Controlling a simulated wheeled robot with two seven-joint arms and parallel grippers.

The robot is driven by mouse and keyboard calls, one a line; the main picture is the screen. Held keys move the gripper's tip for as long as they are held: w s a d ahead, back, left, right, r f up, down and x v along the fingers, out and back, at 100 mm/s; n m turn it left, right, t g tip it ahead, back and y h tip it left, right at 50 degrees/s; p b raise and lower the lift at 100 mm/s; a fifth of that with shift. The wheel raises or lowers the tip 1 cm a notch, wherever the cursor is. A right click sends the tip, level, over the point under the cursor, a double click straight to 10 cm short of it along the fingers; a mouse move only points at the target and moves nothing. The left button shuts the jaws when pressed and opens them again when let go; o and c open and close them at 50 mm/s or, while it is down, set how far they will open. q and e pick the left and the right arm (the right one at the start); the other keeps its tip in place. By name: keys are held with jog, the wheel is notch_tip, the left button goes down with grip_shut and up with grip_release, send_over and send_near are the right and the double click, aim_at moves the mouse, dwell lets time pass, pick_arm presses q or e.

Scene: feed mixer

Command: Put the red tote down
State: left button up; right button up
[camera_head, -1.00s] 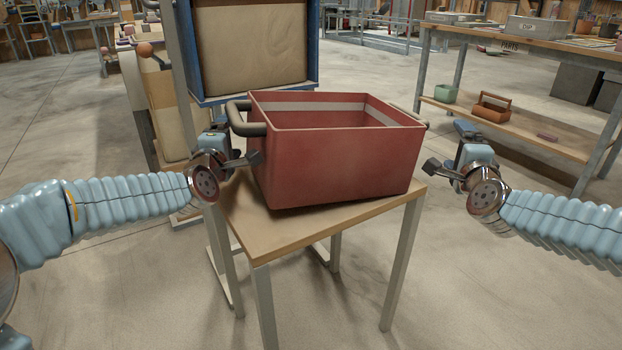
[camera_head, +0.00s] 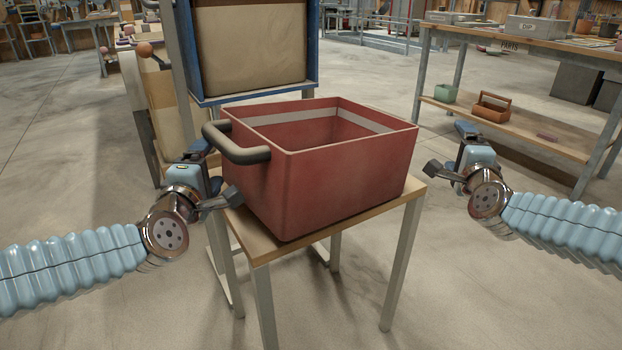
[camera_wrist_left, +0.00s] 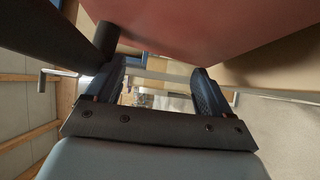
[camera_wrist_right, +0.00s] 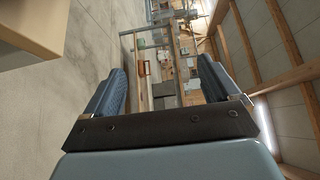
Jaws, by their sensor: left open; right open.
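The red tote (camera_head: 345,185) rests on the small wooden table (camera_head: 262,245), turned at an angle, with a pale band inside its rim. Its dark handle (camera_head: 235,145) faces left; the handle on the far right side is hidden. My left gripper (camera_head: 215,170) is open and empty, just left of and below that handle. In the left wrist view the tote (camera_wrist_left: 215,25) and the dark handle (camera_wrist_left: 55,38) lie above the open fingers (camera_wrist_left: 155,90). My right gripper (camera_head: 448,155) is open and empty, right of the tote and apart from it. Its open fingers (camera_wrist_right: 165,90) also show in the right wrist view.
A blue-framed machine (camera_head: 250,50) stands right behind the table. A shelf unit (camera_head: 530,50) at the right holds a green bin (camera_head: 445,93) and a wooden carrier (camera_head: 491,107). The floor between it and the table is clear.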

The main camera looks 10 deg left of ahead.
jog(key=s, duration=1.1)
jog(key=shift+s, duration=0.2)
jog(key=shift+s, duration=0.1)
